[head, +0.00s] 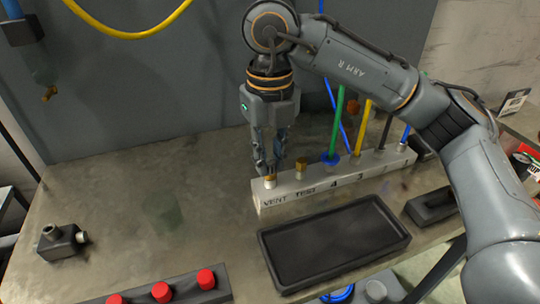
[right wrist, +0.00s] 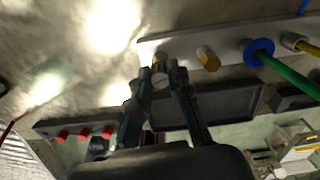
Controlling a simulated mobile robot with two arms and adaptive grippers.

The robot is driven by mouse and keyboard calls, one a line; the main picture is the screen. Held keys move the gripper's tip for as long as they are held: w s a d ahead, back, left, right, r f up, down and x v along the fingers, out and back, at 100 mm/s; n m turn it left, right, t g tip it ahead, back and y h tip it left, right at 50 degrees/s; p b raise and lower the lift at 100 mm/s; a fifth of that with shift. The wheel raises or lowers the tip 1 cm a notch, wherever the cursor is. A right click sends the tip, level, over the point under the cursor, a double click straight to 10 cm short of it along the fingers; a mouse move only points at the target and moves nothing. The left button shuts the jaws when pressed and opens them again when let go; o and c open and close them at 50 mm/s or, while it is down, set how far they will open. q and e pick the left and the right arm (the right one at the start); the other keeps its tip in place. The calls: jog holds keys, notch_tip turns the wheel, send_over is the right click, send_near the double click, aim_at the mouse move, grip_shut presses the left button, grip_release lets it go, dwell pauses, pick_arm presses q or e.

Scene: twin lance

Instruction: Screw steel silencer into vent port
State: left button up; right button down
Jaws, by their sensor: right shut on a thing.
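The manifold block (head: 340,180) is a long pale bar lying across the table, with its VENT label at the left end. My right gripper (head: 270,165) points down over the vent port, its fingers close together above a short brass-coloured fitting (head: 270,182) at that port. In the right wrist view my right gripper (right wrist: 168,75) is shut on a small round grey piece, the steel silencer (right wrist: 161,81). It lines up with the vent end of the block. The fingers partly hide the joint, so I cannot tell how deep the silencer sits. My left gripper is out of view.
A brass fitting (head: 301,168) stands in the TEST port beside the vent. Green (head: 337,120), yellow (head: 364,125) and other tubes rise farther right. A black tray (head: 330,240) lies in front. A dark block with red caps (head: 160,292) and a grey fitting (head: 60,240) lie left.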

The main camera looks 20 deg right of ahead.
jog(key=m, duration=0.4)
jog(key=shift+s+f, duration=0.15)
jog(key=m, duration=0.4)
jog(key=shift+m, duration=0.3)
jog(key=m, duration=0.6)
jog(key=shift+f+m+b, duration=0.1)
jog(key=shift+m+b, duration=0.3)
jog(key=c, duration=1.5)
grip_release()
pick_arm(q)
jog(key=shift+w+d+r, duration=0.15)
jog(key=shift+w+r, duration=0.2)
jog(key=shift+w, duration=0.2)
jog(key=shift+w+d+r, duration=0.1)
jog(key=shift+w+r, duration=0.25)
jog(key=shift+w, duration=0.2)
pick_arm(e)
jog(key=shift+s+a, duration=0.1)
